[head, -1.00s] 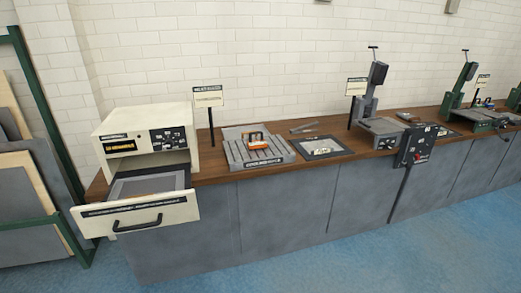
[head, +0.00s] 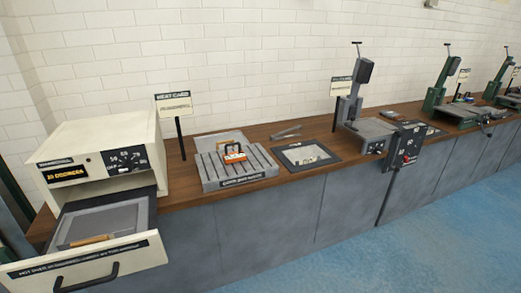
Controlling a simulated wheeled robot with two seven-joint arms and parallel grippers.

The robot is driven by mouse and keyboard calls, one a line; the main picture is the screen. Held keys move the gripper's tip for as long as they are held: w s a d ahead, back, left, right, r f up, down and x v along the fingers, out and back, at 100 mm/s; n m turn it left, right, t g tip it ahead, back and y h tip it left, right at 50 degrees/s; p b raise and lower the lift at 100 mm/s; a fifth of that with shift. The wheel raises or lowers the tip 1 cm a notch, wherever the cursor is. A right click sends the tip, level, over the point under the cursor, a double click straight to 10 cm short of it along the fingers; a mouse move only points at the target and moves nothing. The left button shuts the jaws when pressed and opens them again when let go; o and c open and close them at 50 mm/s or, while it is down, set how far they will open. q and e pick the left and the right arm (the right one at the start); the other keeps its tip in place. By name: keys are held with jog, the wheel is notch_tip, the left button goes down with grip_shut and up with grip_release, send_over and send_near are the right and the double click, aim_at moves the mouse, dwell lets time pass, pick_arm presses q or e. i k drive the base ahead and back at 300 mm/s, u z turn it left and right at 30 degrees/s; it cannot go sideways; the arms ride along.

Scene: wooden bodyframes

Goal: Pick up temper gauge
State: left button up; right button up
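I cannot tell for sure which object is the temper gauge. A small orange-framed item (head: 234,152) sits on a grey slatted rack (head: 240,178) on the bench. A dark-bordered pad (head: 322,164) to its right carries a small pale item (head: 304,154). A grey tong-like tool (head: 286,132) lies behind the pad. A small tan stick (head: 90,240) lies in the open drawer of the cream oven. Neither of my grippers is in view.
The cream oven (head: 75,142) stands at left with its drawer (head: 110,266) pulled out past the bench front. A sign (head: 173,104) stands behind the rack. A grey press (head: 352,108) and green machines (head: 440,88) stand farther right. Blue floor (head: 400,240) in front is clear.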

aim_at(239, 155)
jog(key=u, duration=0.15)
jog(key=i, duration=0.75)
jog(key=u, duration=0.55)
